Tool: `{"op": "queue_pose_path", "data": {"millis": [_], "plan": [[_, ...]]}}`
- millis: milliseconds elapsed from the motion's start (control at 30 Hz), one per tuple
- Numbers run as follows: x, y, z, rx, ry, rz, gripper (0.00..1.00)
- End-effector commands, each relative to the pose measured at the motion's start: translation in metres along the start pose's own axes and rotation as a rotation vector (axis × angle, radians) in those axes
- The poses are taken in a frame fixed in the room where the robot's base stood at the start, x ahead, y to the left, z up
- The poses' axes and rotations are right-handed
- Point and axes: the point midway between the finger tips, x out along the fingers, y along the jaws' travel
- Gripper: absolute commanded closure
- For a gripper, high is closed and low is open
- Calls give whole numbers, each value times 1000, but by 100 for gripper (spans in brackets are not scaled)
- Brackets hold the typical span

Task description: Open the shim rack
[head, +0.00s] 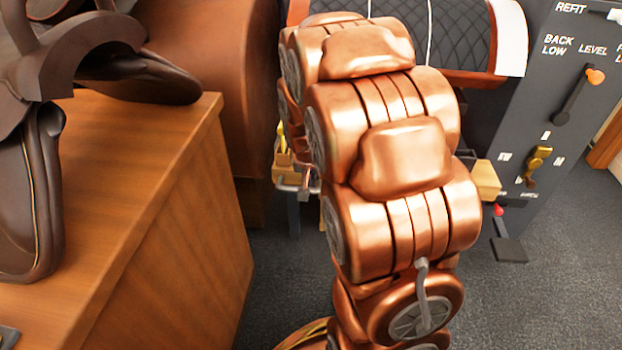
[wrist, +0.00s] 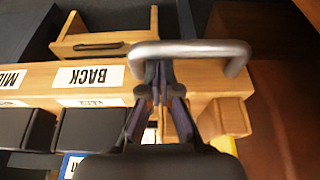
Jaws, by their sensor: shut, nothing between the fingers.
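The wooden shim rack (wrist: 205,80) crosses the wrist view, with a BACK label (wrist: 90,76) and a partly cut-off label beginning MI at the left. A grey metal bar handle (wrist: 190,48) stands out from it at the upper right. My gripper (wrist: 158,90) is shut and empty.
Dark blocks (wrist: 88,130) sit along the rack's near side. A wooden tray (wrist: 105,45) lies behind it. In the head view a wooden bench (head: 160,190) with a brown saddle stands left, and a grey lever panel (head: 560,90) stands right.

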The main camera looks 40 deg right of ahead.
Motion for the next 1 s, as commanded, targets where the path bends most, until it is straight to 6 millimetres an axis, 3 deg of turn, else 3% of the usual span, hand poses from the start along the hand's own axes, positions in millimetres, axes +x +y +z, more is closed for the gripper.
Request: {"op": "queue_pose_path", "data": {"millis": [533, 867, 1000], "plan": [[-83, -6, -6, -3, 3, -2, 100], [-96, -6, -4, -3, 0, -1, 100], [-114, -8, -3, -19, -9, -3, 100]]}}
